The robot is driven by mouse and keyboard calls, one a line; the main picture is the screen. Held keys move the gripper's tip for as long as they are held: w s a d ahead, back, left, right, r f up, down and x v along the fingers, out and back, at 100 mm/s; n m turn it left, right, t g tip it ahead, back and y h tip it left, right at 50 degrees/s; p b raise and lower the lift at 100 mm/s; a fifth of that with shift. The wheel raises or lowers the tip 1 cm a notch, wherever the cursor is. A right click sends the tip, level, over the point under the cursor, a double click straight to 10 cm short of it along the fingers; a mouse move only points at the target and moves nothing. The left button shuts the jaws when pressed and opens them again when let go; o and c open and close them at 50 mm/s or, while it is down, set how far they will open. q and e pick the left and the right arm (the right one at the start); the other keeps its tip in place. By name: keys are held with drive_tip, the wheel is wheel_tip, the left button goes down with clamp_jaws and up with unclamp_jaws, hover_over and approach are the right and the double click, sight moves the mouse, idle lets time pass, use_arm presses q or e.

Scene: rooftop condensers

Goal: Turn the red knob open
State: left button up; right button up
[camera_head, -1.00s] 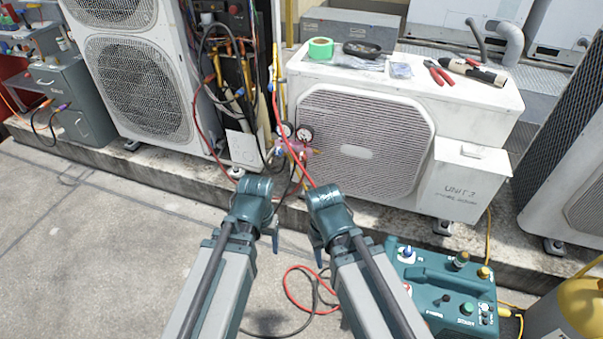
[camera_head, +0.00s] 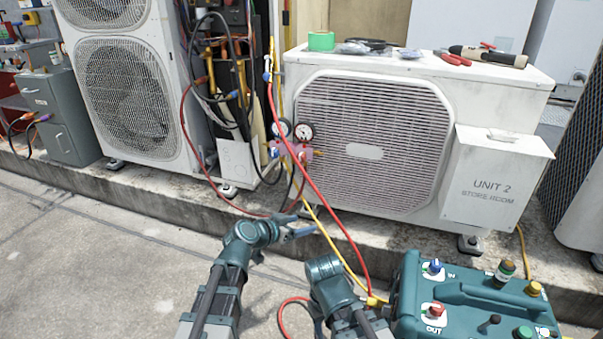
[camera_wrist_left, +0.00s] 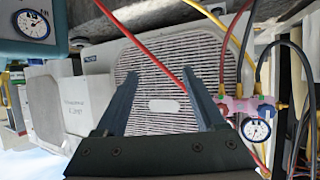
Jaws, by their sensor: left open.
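A red knob (camera_head: 436,309) marked OUT sits on top of a teal machine (camera_head: 465,293) at the lower right, in front of a blue knob (camera_head: 435,266) marked IN. A pink gauge manifold (camera_head: 291,151) with two dials hangs left of the fan unit; I cannot make out a red knob on it. My left gripper (camera_head: 304,222) is open and empty, below the manifold and apart from it. The left wrist view shows its spread fingers (camera_wrist_left: 161,76), the manifold (camera_wrist_left: 248,107) to their right. My right gripper (camera_head: 322,290) is left of the teal machine; its fingers are not clear.
The white fan unit (camera_head: 480,140) stands on a concrete kerb (camera_head: 400,243), with tape and tools on top. Red and yellow hoses run from the manifold area down to the teal machine, between my arms and the unit. The ground at left is clear.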

sight(300, 159)
use_arm(q)
drive_tip(key=w+a+r+n+t+y, duration=0.1)
drive_tip(key=w+a+r+t+y, duration=0.1)
drive_tip(key=w+a+r+t, duration=0.2)
drive_tip(key=w+r+t, duration=0.3)
drive_tip(key=w+r, duration=0.2)
drive_tip(key=shift+w+r+n+y, duration=0.15)
drive_tip(key=shift+n+y, duration=0.15)
drive_tip(key=shift+w, duration=0.1)
drive_tip(key=x, duration=1.3)
drive_tip(key=shift+w+d+r, duration=0.1)
drive_tip(key=shift+w, duration=0.2)
clamp_jaws()
